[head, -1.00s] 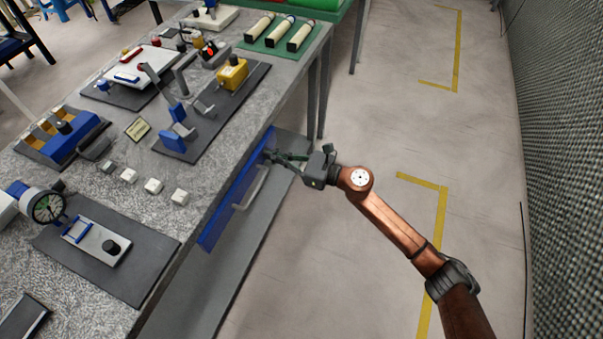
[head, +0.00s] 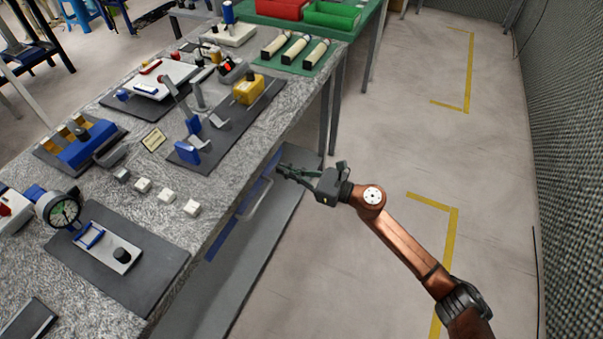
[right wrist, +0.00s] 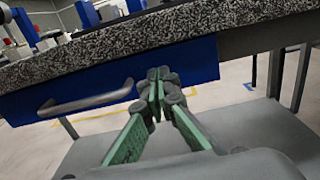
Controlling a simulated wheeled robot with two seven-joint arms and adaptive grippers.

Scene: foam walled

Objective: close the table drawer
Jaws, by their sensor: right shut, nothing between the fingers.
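The blue drawer front (head: 222,240) shows in the head view as a narrow strip just under the stone-topped table's (head: 232,165) right edge. Its grey bar handle (head: 258,203) sticks out from it. In the right wrist view the blue front (right wrist: 196,62) spans under the tabletop, with the handle (right wrist: 85,102) left of my fingers. My right gripper (head: 282,171) is shut and empty, its tips at the far part of the drawer front, beyond the handle. The tips overlap the front in the right wrist view (right wrist: 160,80); I cannot tell whether they touch. My left gripper is out of view.
A grey lower shelf (head: 245,270) runs below the drawer, and table legs (head: 336,105) stand beyond it. The tabletop holds a dial gauge (head: 62,211), a yellow block (head: 249,89) and several small fixtures. Open floor (head: 400,120) lies to the right, with a textured wall (head: 570,130) further right.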

